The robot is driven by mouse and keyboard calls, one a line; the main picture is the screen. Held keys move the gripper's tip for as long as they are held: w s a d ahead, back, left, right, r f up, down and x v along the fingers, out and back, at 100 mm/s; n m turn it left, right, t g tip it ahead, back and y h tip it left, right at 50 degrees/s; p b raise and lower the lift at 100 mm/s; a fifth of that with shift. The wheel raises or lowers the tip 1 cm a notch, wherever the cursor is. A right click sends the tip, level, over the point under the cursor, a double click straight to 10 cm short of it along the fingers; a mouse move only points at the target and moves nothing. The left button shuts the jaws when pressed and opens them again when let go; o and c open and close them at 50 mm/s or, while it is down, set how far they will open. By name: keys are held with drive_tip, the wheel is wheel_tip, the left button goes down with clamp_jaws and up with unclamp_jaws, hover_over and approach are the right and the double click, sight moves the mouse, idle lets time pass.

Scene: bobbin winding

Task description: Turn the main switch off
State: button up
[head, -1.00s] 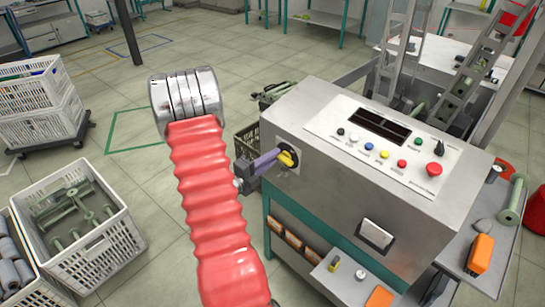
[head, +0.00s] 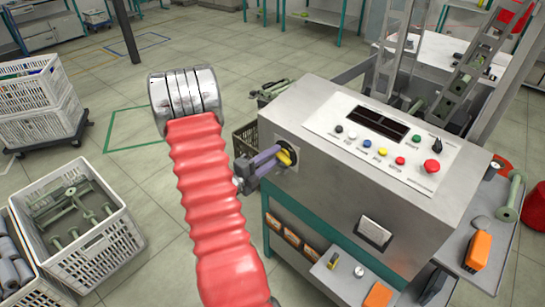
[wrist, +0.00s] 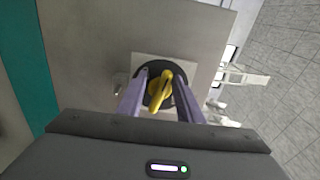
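The main switch is a yellow handle (wrist: 160,92) on a round black base, set on a light plate on the cabinet's side. My gripper (wrist: 160,98) is open, with one purple finger on each side of the handle and gaps between. It also shows in the head view (head: 270,160), reaching to the switch. Part of the black base is hidden by the fingers.
The grey cabinet (head: 330,180) carries a top panel with coloured buttons and a red mushroom button (head: 431,166). A small shelf (head: 345,285) juts out below. White crates (head: 85,255) stand on the floor at left. Open floor lies between the crates and the cabinet.

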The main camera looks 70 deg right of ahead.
drive_tip(key=shift+w, duration=0.1)
drive_tip(key=v, duration=1.3)
drive_tip(key=shift+a, duration=0.35)
drive_tip(key=shift+w, duration=0.1)
idle(0.6)
